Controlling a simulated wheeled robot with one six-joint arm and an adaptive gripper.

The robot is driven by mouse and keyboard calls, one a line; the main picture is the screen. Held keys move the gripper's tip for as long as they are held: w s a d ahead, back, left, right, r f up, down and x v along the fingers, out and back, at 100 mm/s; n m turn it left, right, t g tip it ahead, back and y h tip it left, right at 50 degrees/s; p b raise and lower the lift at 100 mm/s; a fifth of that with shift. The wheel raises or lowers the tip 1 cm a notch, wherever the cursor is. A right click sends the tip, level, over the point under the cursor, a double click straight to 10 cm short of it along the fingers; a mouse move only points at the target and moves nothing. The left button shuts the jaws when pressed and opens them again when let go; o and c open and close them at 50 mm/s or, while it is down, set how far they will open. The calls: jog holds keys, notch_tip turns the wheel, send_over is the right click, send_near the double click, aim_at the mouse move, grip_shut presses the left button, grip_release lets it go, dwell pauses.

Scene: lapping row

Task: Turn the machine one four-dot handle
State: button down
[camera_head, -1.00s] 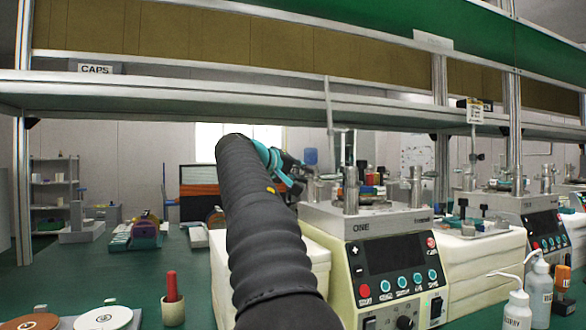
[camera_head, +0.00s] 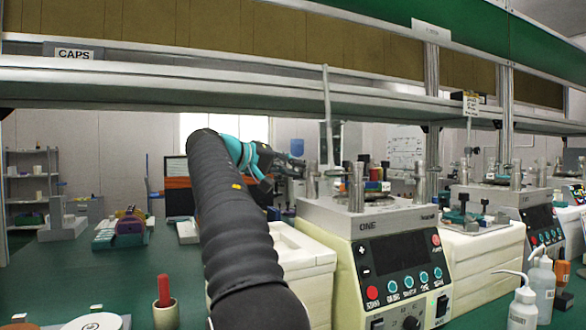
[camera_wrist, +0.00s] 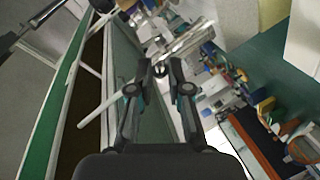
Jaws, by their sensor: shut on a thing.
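Machine one (camera_head: 395,262) is a cream unit marked ONE, with a dark display, coloured buttons and a grey top carrying several upright metal posts. My gripper (camera_head: 288,165) reaches over the back left of that top, beside the posts, partly hidden by my black-sleeved arm. In the wrist view, my gripper (camera_wrist: 160,66) has its fingertips close together around a small dark round end, seemingly the handle (camera_wrist: 160,71). A shiny metal cylinder (camera_wrist: 188,42) lies just beyond. The handle's dots are too small to read.
A metal shelf rail (camera_head: 200,88) crosses above my arm. A second machine (camera_head: 520,210) stands to the right. White squeeze bottles (camera_head: 541,290) are at the front right. A red-handled tool in a cup (camera_head: 165,303) stands at front left.

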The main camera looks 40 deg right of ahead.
jog(key=c, duration=1.1)
grip_release()
jog(key=v, duration=1.2)
